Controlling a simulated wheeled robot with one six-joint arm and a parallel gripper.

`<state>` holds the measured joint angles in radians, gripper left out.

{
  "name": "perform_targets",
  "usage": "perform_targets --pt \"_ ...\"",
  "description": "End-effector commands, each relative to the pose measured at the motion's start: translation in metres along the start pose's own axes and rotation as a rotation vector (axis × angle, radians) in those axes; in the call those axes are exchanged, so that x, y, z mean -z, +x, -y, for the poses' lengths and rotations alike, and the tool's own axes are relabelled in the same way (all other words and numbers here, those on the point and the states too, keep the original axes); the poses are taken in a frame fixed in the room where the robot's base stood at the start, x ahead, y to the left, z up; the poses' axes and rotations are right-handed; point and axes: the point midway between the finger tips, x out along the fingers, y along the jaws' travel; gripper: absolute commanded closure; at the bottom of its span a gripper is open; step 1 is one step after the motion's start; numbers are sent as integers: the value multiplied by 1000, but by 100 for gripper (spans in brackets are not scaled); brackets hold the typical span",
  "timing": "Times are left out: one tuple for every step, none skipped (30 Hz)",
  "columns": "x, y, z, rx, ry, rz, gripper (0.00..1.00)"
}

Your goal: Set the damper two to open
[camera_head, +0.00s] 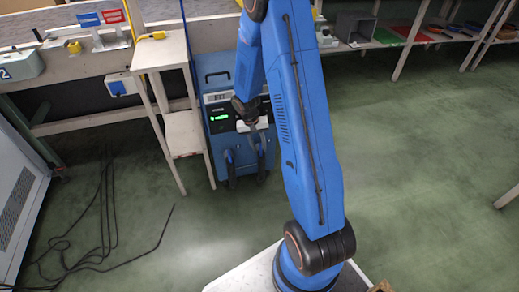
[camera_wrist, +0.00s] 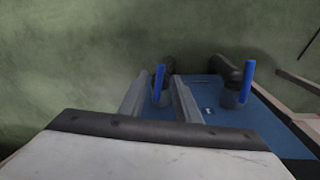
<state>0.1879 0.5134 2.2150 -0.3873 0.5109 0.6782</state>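My gripper (camera_wrist: 159,98) is open, with its two grey fingers pointing at the blue machine's panel (camera_wrist: 206,92) in the wrist view. A blue lever on a grey round base (camera_wrist: 159,83) stands between the fingers, with no clear contact. A second blue lever (camera_wrist: 246,80) on a similar base stands to the right, outside the fingers. Both levers appear upright in the picture. I cannot read which is damper two; a small label (camera_wrist: 207,110) is too blurred. In the head view my arm partly hides the blue machine (camera_head: 217,155).
Dark pipes (camera_wrist: 228,70) run behind the levers. A wooden stand (camera_head: 160,55) is close to the machine's left. Black cables (camera_head: 105,215) lie on the floor at left. A shelf with trays (camera_head: 390,36) stands at the back right. The green floor at right is mostly clear.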

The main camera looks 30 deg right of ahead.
Motion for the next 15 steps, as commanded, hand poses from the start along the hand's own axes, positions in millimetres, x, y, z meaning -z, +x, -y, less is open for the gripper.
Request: perform_targets --pt "0 6 0 0 0 1 71" --pt "0 9 0 0 0 1 71" --pt "0 13 0 -1 0 1 71" --pt "0 15 0 -1 0 1 71" --pt "0 17 0 -1 0 1 71" --pt "0 19 0 0 0 0 71" --pt "0 20 0 0 0 0 71" --pt "0 22 0 1 0 -1 71" --pt "0 22 0 1 0 -1 71" --pt "0 23 0 1 0 -1 71" --pt "0 23 0 1 0 -1 71" --pt "0 24 0 1 0 -1 71" --pt "0 24 0 1 0 -1 71" --pt "0 23 0 1 0 -1 71" --pt "0 23 0 1 0 -1 71"
